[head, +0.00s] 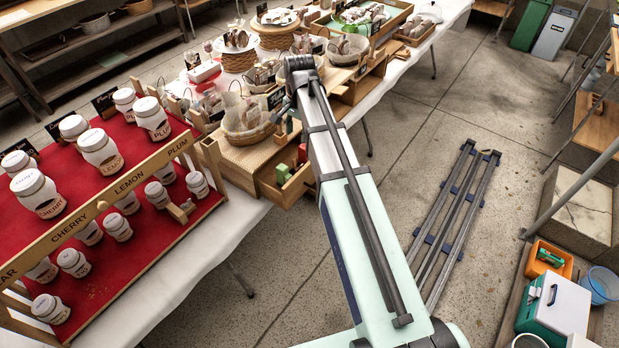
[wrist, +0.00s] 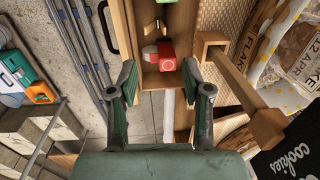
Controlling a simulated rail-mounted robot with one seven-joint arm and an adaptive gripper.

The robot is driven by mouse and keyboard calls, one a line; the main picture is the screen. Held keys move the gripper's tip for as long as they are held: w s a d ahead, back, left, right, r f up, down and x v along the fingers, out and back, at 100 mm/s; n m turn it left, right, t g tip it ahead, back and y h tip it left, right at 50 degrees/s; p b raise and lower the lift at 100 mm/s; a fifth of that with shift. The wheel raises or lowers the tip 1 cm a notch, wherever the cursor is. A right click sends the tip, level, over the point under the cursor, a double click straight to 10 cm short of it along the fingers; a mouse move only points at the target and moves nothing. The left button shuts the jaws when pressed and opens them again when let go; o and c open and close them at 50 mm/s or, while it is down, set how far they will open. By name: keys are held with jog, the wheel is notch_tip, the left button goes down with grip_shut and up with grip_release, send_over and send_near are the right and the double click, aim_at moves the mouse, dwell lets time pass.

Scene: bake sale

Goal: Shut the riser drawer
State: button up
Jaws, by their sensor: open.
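The riser drawer (head: 295,190) is a light wooden box standing open from the riser (head: 240,160), on the aisle side of the table. It holds green and red blocks. In the wrist view the drawer (wrist: 122,32) lies ahead of my fingers, with a dark handle (wrist: 106,28) on its left outer face. A red block (wrist: 166,56) lies inside. My gripper (wrist: 160,75) is open, its two fingers apart, with nothing held between them. The fingertips overlap the drawer's near end in the picture; I cannot tell whether they touch it. In the head view my arm hides part of the drawer.
A red-covered jar display (head: 110,250) with a wooden rail is to the left. In the wrist view a wooden post (wrist: 240,85) and bagged goods (wrist: 275,45) are at the right. The floor (head: 410,120) beside the table is largely open.

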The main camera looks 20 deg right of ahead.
jog(key=c, duration=0.5)
jog(key=s+d+f+b, duration=0.1)
jog(key=d, duration=0.2)
jog(key=s+d+f+m+b, duration=0.1)
jog(key=d, duration=0.2)
jog(key=d+f+m+b, duration=0.1)
jog(key=d, duration=0.3)
jog(key=shift+s+f+b, duration=0.25)
jog(key=shift+s+b, duration=0.05)
jog(key=shift+s, duration=0.1)
grip_shut()
jog(key=s+d+f+m+t+y+b, duration=0.1)
jog(key=s+d+f+m+t+b, duration=0.15)
jog(key=s+d+m, duration=0.4)
jog(key=w+a+f+m+y+p, duration=0.1)
jog(key=w+a+f+m, duration=0.4)
jog(key=w+f+m, duration=0.2)
jog(key=shift+w+a+f+m, duration=0.25)
jog(key=shift+w+f+m, duration=0.15)
jog(key=shift+f+m, duration=0.7)
